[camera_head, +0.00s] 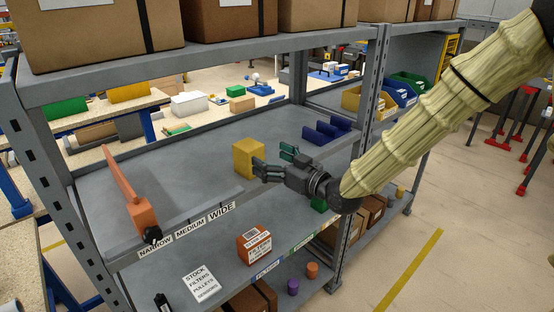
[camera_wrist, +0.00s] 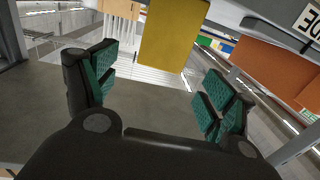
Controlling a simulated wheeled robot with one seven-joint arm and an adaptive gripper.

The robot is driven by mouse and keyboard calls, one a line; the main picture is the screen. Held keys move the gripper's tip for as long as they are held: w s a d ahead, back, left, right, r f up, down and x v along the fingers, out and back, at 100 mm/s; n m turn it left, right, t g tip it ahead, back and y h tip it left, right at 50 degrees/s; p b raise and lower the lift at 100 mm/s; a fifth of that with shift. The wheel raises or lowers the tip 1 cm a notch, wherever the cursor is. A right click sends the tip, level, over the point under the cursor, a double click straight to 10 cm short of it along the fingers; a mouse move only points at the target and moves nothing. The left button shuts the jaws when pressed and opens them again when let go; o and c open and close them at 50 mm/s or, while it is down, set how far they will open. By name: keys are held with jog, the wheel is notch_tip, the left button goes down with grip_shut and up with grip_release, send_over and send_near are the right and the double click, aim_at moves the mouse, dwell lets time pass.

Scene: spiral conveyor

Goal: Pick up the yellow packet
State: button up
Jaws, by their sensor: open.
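The yellow packet (camera_head: 248,158) is a plain upright block on the grey middle shelf (camera_head: 200,185). My gripper (camera_head: 270,165) comes in from the right with its fingers pointing toward the packet. In the wrist view, the yellow packet (camera_wrist: 173,38) stands ahead, between and beyond the two green-padded fingers. My gripper (camera_wrist: 158,90) is open, with nothing between its fingers. In the head view the fingertips are close to the packet's right side; whether one touches it I cannot tell.
An orange bar with a block end (camera_head: 142,217) lies at the shelf's left. A blue holder (camera_head: 327,130) stands at its back right. An orange-red box (camera_head: 254,246) and a white sign (camera_head: 202,284) are on the lower level. Large cartons (camera_head: 95,30) fill the shelf above.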

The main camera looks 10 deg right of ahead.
aim_at(249, 147)
jog(key=p+x, duration=0.3)
jog(key=x, duration=0.4)
jog(key=shift+w+a+r, duration=0.1)
jog(key=shift+w+a, duration=0.05)
jog(key=shift+a, duration=0.05)
jog(key=shift+x, duration=0.9)
jog(key=c, duration=1.1)
